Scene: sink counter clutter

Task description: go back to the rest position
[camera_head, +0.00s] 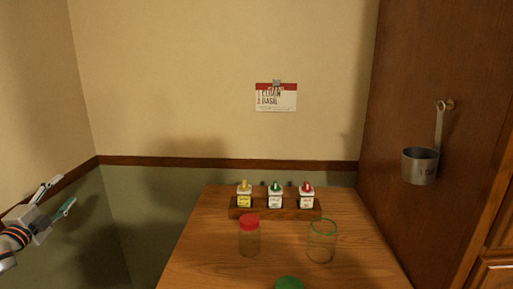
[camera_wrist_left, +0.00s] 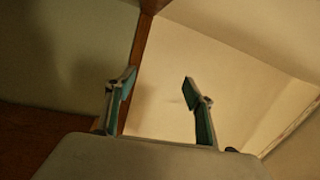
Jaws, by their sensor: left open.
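My left gripper (camera_head: 56,196) is at the left edge of the head view, in the air well left of the wooden table (camera_head: 190,255). Its fingers are spread apart with nothing between them. My right gripper does not show in either view.
On the table stand a red-lidded jar (camera_head: 249,238), an open glass jar with a green rim (camera_head: 321,243), and a wooden rack (camera_head: 276,213) of three small bottles. A green lid (camera_head: 289,283) is at the front edge. A metal cup (camera_head: 420,166) hangs on the right cabinet.

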